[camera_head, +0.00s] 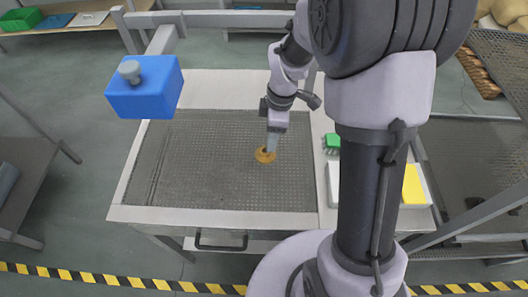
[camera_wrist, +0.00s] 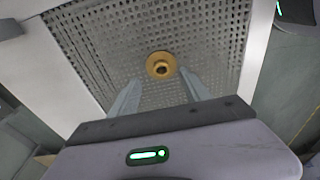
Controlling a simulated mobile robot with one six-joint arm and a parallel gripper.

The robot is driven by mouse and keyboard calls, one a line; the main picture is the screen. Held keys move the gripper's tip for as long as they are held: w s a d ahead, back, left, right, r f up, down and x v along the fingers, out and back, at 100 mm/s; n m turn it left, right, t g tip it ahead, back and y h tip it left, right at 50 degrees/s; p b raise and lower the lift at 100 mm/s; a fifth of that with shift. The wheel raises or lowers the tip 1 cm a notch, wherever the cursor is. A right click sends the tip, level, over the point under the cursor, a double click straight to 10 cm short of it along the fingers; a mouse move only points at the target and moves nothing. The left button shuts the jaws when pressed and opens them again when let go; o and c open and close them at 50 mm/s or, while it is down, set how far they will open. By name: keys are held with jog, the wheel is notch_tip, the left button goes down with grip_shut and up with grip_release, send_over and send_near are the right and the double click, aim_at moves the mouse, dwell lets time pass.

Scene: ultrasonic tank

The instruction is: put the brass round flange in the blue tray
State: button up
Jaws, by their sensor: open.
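The brass round flange (camera_head: 265,155) lies on the perforated grey mesh surface of the tank, right of its middle. In the wrist view the flange (camera_wrist: 161,65) shows its round rim and central hub, just beyond my fingertips. My gripper (camera_head: 271,148) is open and empty, pointing down close to the flange. In the wrist view the two fingers of my gripper (camera_wrist: 160,77) are apart, with the flange between and ahead of them. I cannot tell the exact height gap.
A blue box with a grey knob (camera_head: 145,88) stands at the tank's back left corner. A green brush (camera_head: 331,141), a white container (camera_head: 333,184) and a yellow item (camera_head: 412,185) are on the right side, partly behind my arm. The mesh (camera_head: 200,165) left of the flange is clear.

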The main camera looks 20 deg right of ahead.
aim_at(265, 153)
jog(key=f+b, duration=0.1)
jog(key=f, duration=0.2)
jog(key=a+f+b, duration=0.1)
jog(key=f+b, duration=0.1)
jog(key=f, duration=0.2)
jog(key=shift+w+a, duration=0.15)
jog(key=shift+a, duration=0.05)
jog(key=shift+r, duration=0.15)
grip_shut()
